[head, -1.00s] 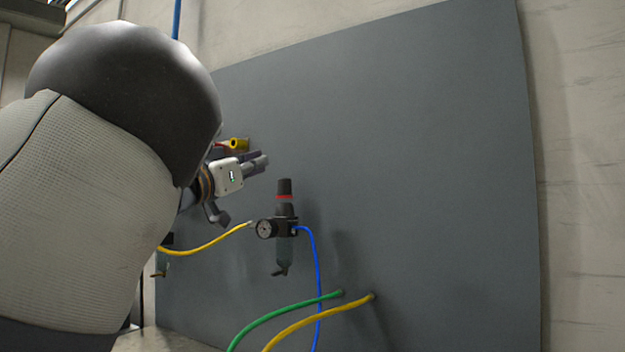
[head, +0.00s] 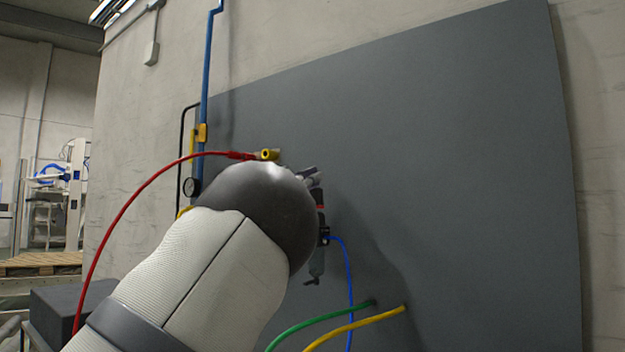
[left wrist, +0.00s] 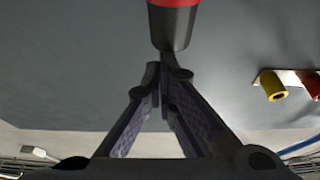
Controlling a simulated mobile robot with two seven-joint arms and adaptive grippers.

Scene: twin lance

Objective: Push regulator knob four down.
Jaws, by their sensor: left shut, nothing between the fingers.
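The regulator (head: 316,262) is mounted on the grey panel, its left part hidden behind my left arm in the head view. Its dark knob (head: 319,197) sits on top above a red ring. In the left wrist view the black knob (left wrist: 174,30) and red ring hang upside down at the top centre. My left gripper (head: 316,178) is mostly hidden by my arm, with its tips just above the knob. In the left wrist view its fingers (left wrist: 162,75) are together and empty, close to the knob's end; I cannot tell whether they touch. My right gripper is out of view.
A yellow fitting (head: 267,155) with a red hose (head: 125,205) sits on the panel left of the knob. A blue hose (head: 347,275), a green hose (head: 310,322) and a yellow hose (head: 355,326) run below. The panel's right side is clear.

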